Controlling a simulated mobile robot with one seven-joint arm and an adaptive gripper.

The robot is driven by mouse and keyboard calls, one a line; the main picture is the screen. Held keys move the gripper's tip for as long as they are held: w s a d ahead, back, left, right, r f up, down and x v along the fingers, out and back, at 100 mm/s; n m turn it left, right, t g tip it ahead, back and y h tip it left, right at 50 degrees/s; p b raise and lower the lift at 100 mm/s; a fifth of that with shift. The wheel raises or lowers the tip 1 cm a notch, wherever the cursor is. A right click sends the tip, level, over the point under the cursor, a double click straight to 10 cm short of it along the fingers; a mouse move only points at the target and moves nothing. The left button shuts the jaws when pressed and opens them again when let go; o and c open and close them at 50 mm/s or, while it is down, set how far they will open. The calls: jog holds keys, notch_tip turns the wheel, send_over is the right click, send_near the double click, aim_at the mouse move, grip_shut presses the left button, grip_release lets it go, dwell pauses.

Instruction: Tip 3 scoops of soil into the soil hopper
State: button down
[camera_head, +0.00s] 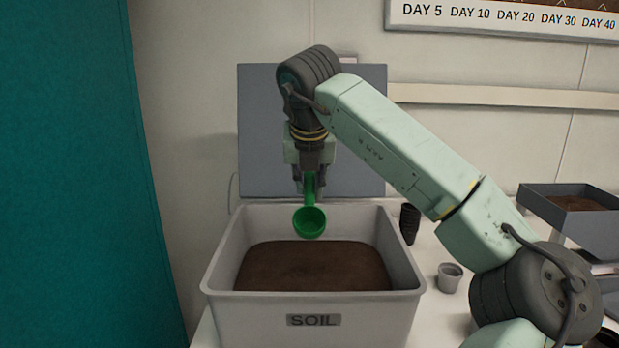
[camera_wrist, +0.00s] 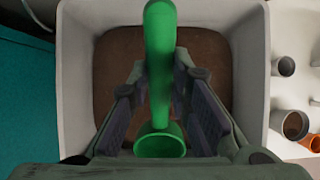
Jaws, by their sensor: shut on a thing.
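My gripper (camera_head: 309,183) is shut on the handle of a green scoop (camera_head: 309,222) and holds it above the soil bin. The scoop's bowl hangs below the fingers, over the far part of the bin; it looks empty of soil. In the wrist view the scoop (camera_wrist: 161,60) runs between the two fingers (camera_wrist: 160,105). The white bin labelled SOIL (camera_head: 212,270) is open, with brown soil (camera_head: 315,268) in it. A grey tray-like box with soil (camera_head: 540,205) stands at the right; I cannot tell whether it is the soil hopper.
A grey panel (camera_head: 258,130) stands upright behind the bin. Black stacked pots (camera_head: 409,224) and a small grey pot (camera_head: 449,278) stand right of the bin. A teal surface (camera_head: 70,180) fills the left side. An orange pot (camera_wrist: 312,142) shows in the wrist view.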

jog(key=shift+s+f+b, duration=0.2)
jog(key=shift+f+b, duration=0.15)
jog(key=shift+f, duration=0.4)
notch_tip(320, 180, down, 18)
jog(key=t+b, duration=0.1)
jog(key=b, duration=1.2)
jog(key=r+g+p, duration=0.1)
jog(key=r+p, duration=0.2)
jog(key=p, duration=0.1)
jog(key=r+g+p, duration=0.1)
jog(key=r+p, duration=0.3)
jog(key=p, duration=0.1)
jog(key=w+r+g+p, duration=0.1)
jog(key=r+p, duration=0.2)
jog(key=p, duration=0.2)
jog(key=shift+r, duration=0.35)
jog(key=shift+g, duration=0.8)
jog(key=shift+w+r, duration=0.2)
jog(key=shift+r, duration=3.75)
